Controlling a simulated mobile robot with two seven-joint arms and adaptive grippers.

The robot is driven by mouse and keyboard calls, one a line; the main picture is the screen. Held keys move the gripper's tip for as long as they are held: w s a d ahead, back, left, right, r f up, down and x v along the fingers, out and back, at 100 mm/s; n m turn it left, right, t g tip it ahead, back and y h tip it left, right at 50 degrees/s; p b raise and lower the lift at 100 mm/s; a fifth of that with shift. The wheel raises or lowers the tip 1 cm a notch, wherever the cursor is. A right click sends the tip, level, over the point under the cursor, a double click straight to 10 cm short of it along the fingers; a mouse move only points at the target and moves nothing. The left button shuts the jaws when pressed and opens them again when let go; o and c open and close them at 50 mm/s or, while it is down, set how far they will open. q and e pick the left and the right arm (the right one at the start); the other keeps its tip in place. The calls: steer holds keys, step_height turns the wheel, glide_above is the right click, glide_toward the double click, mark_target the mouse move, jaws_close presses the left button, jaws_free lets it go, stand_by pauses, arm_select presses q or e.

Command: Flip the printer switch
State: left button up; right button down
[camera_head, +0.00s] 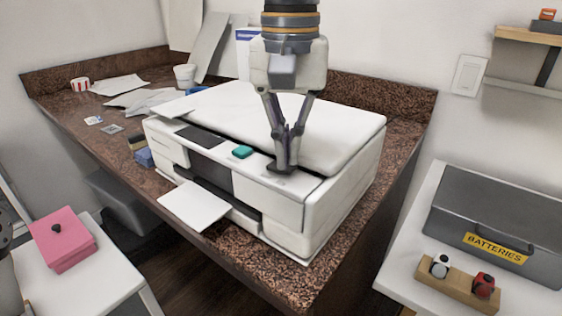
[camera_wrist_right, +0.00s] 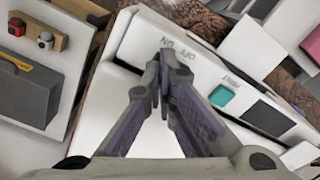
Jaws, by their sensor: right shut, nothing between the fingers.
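The white printer (camera_head: 340,165) stands on the brown granite counter. It also shows in the right wrist view (camera_wrist_right: 115,120). My right gripper (camera_head: 284,168) points down, with its fingers together and empty, at the front right of the printer's top panel. In the right wrist view its fingertips (camera_wrist_right: 164,66) are beside the printed OFF and ON labels (camera_wrist_right: 176,47). The switch itself cannot be made out; the fingers cover that spot, and I cannot tell its position or whether they touch it.
A teal button (camera_head: 242,152) is left of the gripper on the panel. A paper tray (camera_head: 194,206) sticks out in front. A grey batteries case (camera_head: 490,215) and a wooden holder (camera_head: 455,284) are at the right. A pink box (camera_head: 62,240) is at the lower left.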

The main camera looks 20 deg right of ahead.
mark_target(288, 167)
steer(key=shift+f, duration=0.7)
steer(key=shift+r, duration=3.55)
